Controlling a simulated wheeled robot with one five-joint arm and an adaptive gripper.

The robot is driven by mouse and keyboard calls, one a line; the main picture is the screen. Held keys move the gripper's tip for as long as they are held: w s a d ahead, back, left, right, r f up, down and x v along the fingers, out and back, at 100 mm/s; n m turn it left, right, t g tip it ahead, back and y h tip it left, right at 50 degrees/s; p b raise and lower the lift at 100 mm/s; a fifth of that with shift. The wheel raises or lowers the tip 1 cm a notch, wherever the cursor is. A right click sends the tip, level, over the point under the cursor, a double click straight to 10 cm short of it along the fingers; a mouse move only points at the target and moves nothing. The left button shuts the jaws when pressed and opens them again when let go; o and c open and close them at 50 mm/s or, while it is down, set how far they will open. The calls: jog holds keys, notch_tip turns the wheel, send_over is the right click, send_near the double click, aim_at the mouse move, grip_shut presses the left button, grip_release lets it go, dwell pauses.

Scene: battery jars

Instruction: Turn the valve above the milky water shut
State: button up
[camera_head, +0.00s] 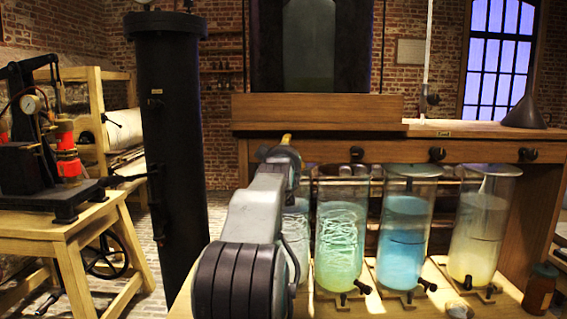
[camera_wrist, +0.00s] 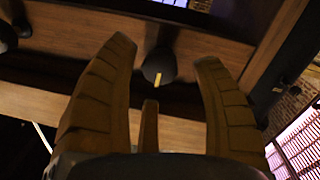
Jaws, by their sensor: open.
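In the head view a row of glass jars stands under a wooden beam: a pale jar (camera_head: 296,225) partly hidden by my arm, a green jar (camera_head: 342,235) with stringy white matter, a blue jar (camera_head: 405,235) and a cloudy pale-yellow jar (camera_head: 480,235). Black valve knobs (camera_head: 437,154) sit on the beam above; one shows above the yellow jar (camera_head: 527,154). In the wrist view my gripper (camera_wrist: 165,52) is open, its fingers on either side of a black knob (camera_wrist: 160,64) with a yellow mark. Contact is not visible. Which jar this knob serves cannot be told.
A second black knob (camera_wrist: 6,36) is at the wrist view's left edge. Small taps (camera_head: 427,285) stick out at the jars' feet. A brown bottle (camera_head: 540,290) stands front right. A tall black cylinder (camera_head: 172,150) and a wooden bench (camera_head: 75,235) with apparatus are left.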

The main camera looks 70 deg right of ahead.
jog(key=v, duration=0.9)
dwell(0.3)
dwell(0.4)
